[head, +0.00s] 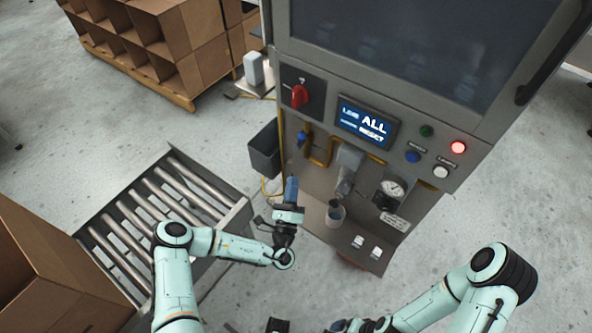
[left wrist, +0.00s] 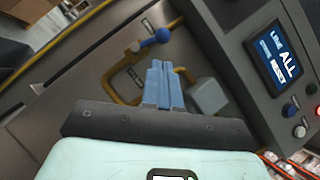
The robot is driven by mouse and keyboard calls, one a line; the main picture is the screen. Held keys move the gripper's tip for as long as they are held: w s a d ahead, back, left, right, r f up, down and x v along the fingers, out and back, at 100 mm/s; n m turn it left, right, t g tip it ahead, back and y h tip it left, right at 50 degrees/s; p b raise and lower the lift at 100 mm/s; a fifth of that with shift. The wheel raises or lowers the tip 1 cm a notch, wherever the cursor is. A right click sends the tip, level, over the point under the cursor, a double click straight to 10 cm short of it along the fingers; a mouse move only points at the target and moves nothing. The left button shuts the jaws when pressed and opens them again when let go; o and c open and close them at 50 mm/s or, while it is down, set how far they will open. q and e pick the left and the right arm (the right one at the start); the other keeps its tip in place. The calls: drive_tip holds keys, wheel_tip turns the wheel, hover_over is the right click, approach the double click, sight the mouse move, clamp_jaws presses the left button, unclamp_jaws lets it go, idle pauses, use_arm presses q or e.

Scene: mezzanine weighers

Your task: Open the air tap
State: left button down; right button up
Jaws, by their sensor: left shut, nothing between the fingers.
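The air tap (head: 302,138) has a blue handle and sits on a yellow pipe on the machine's front, below the red rotary switch. In the left wrist view the tap's blue handle (left wrist: 155,38) lies across the yellow pipe, just beyond my fingertips. My left gripper (head: 291,184) has blue fingers, shut together and empty, pointing toward the machine below the tap. The fingers also show in the left wrist view (left wrist: 163,85), apart from the handle. My right gripper (head: 340,325) is partly cut off at the bottom edge, far from the tap; its jaws cannot be made out.
The machine has a screen (head: 364,125), a red rotary switch (head: 299,96), a lit red lamp (head: 458,147) and a pressure gauge (head: 392,189). A dark bin (head: 265,152) hangs left of the tap. A roller conveyor (head: 150,213) lies left.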

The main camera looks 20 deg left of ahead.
use_arm(q)
drive_tip(key=v, duration=0.2)
drive_tip(key=shift+s, duration=0.45)
drive_tip(key=shift+d, duration=0.1)
